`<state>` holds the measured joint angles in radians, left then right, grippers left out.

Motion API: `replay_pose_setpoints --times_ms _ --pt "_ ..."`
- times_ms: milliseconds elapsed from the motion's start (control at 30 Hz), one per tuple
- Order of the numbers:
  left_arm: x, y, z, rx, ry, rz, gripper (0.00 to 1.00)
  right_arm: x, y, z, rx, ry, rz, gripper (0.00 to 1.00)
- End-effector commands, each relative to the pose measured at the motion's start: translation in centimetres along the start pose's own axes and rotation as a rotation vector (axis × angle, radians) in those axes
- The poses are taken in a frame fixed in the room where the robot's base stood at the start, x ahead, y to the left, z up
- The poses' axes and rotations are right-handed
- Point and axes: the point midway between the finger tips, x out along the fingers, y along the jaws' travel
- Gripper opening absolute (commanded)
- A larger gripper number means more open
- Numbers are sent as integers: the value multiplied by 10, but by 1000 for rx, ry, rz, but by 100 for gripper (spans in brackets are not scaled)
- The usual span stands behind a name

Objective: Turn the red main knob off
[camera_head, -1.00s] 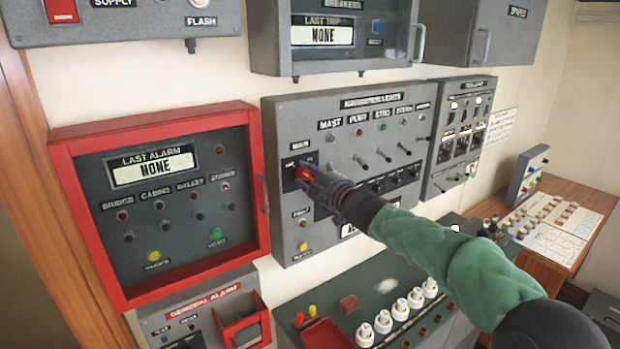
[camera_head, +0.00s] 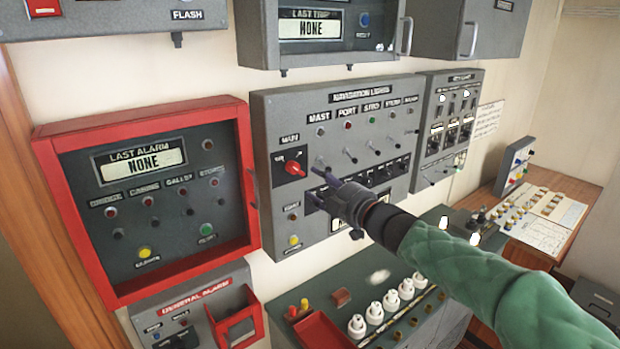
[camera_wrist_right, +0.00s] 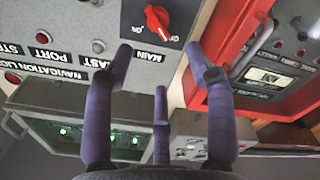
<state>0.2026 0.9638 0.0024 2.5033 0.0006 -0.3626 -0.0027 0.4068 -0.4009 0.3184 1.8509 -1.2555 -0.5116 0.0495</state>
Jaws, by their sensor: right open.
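The red main knob (camera_head: 293,168) sits on a dark square plate under the MAIN label, at the left of the grey navigation lights panel (camera_head: 345,88). It looks tilted, upper left to lower right. It also shows at the top of the right wrist view (camera_wrist_right: 157,18), where the panel appears upside down. My right gripper (camera_head: 326,187) is open and empty, below and right of the knob in the head view. Its fingers (camera_wrist_right: 160,58) are spread and apart from the knob. My left gripper is out of view.
A red-framed alarm box (camera_head: 150,185) is close on the left. Small toggle switches (camera_head: 350,154) stick out right of the knob. Below is a console (camera_head: 390,270) with white knobs. Breaker boxes (camera_head: 325,35) hang above.

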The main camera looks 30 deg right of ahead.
Motion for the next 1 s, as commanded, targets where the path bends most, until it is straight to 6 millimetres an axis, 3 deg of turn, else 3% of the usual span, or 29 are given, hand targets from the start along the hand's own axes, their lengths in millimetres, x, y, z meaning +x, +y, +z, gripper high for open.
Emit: replay_pose_setpoints --times_ms 233,800,933,1000 --pt "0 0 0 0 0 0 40 -20 0 0 -1 -1 0 55" --pt "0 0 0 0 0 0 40 -21 -1 0 2 -1 -1 55" --pt "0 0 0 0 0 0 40 -11 -17 14 50 -17 -24 55" --pt "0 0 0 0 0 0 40 1 -38 30 110 -41 -52 55"
